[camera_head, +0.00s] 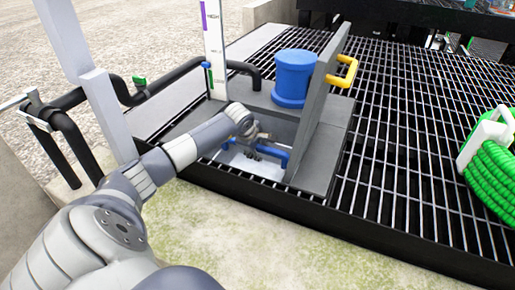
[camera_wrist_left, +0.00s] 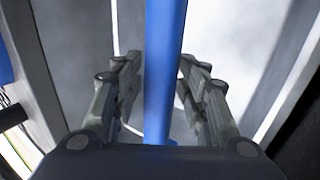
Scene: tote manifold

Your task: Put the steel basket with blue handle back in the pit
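The steel basket (camera_head: 248,162) sits low in the square pit, and only part of its pale floor with dark holes shows. Its blue handle (camera_head: 276,148) is inside the pit opening, partly hidden by my left gripper. My left gripper (camera_head: 262,138) reaches down into the opening at the handle. In the left wrist view the blue handle (camera_wrist_left: 163,60) runs between the two fingers of my left gripper (camera_wrist_left: 160,85). A thin gap shows on its left side, and the right finger is very close to it. My right gripper is not in view.
A grey hatch lid (camera_head: 318,105) with a yellow handle (camera_head: 347,72) stands upright at the pit's right side. A blue cylinder (camera_head: 294,78) and a white level gauge (camera_head: 214,50) stand behind. A green hose (camera_head: 492,178) lies on the black grating (camera_head: 400,130) at right.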

